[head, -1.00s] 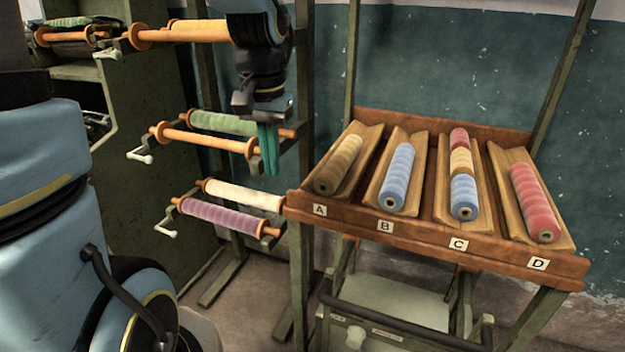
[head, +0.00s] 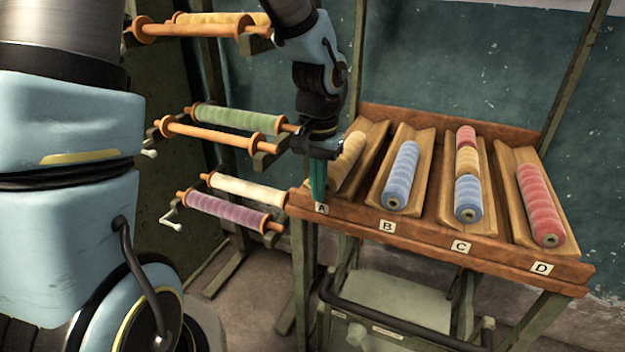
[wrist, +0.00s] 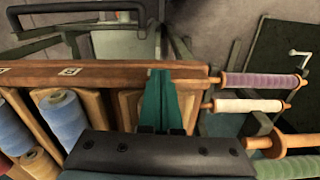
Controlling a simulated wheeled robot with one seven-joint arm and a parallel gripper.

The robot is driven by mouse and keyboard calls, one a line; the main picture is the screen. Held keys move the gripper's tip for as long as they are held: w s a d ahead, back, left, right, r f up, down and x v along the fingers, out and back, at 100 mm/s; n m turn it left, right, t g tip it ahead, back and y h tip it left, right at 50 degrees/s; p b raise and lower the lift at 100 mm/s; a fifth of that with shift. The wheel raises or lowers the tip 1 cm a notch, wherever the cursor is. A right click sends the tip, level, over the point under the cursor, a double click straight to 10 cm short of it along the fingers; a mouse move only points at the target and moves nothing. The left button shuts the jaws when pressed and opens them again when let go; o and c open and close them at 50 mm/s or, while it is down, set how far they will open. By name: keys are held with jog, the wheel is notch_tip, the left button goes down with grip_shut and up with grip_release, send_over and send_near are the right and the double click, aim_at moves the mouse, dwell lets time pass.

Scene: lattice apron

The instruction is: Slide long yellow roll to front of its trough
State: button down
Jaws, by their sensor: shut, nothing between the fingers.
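The long yellow roll (head: 350,156) lies in trough A (head: 372,146), the leftmost of the tilted wooden troughs on the rack. My gripper (head: 318,196) is in front of it in the head view and hides its front end. The teal fingers are together, empty, and point down by the front board near label A. In the wrist view my gripper (wrist: 160,75) shows its fingers close together at the front board, beside trough A (wrist: 125,108). The roll is hidden there behind the gripper body. I cannot tell whether the fingers touch anything.
Trough B holds a blue roll (head: 403,176). Trough C holds red, yellow and blue short rolls (head: 467,190) in line. Trough D holds a red roll (head: 540,205). The front board (head: 440,252) edges the rack. Spindles with a purple roll (head: 228,211) and others stand to the left.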

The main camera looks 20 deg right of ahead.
jog(key=shift+w+d, duration=0.4)
jog(key=shift+w+d, duration=0.75)
jog(key=shift+d, duration=0.05)
jog(key=shift+s+a, duration=0.1)
